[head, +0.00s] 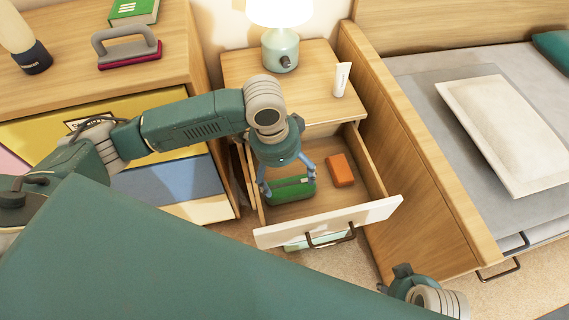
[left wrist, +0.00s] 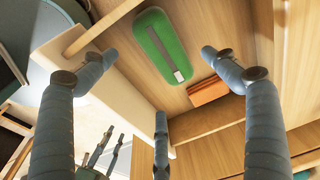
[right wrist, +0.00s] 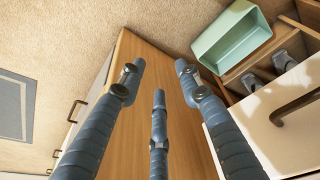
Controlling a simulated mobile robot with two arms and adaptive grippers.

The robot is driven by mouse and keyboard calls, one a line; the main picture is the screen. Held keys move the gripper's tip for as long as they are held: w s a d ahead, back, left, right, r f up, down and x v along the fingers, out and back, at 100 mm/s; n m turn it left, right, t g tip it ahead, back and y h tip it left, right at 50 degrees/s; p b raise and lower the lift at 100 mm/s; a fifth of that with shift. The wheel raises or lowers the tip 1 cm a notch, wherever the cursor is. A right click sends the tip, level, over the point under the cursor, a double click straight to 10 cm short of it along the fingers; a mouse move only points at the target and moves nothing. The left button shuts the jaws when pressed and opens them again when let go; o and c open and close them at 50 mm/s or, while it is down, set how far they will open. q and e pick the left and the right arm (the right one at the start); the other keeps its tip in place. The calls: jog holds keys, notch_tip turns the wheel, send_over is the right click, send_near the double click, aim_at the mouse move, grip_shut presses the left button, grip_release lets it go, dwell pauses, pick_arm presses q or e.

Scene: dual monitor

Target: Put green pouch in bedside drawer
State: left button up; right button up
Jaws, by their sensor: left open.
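The green pouch (head: 293,191) lies on the floor of the pulled-out bedside drawer (head: 365,215), toward its left side. In the left wrist view the pouch (left wrist: 163,48) shows whole, with a pale strip near one end. My left gripper (head: 288,180) is over the drawer, its fingers spread above the pouch. In the left wrist view, no finger (left wrist: 158,70) closes on it. My right gripper, in the right wrist view (right wrist: 158,80), has its fingers apart with nothing between them. In the head view, only part of my right arm shows at the bottom.
An orange block (head: 340,170) lies in the drawer, right of the pouch. A lamp (head: 281,50) and white tube (head: 341,79) stand on the bedside cabinet (head: 308,82). The wooden bed side (head: 410,150) borders the drawer's right. A mint bin (right wrist: 235,45) is below.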

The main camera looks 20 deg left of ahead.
pick_arm(q)
jog(key=r, duration=0.3)
jog(key=shift+s+a+p, duration=0.15)
jog(key=shift+a+p, duration=0.05)
jog(key=shift+p, duration=0.1)
pick_arm(e)
notch_tip(320, 180, down, 3)
jog(key=shift+f, duration=0.1)
jog(key=shift+s, duration=0.1)
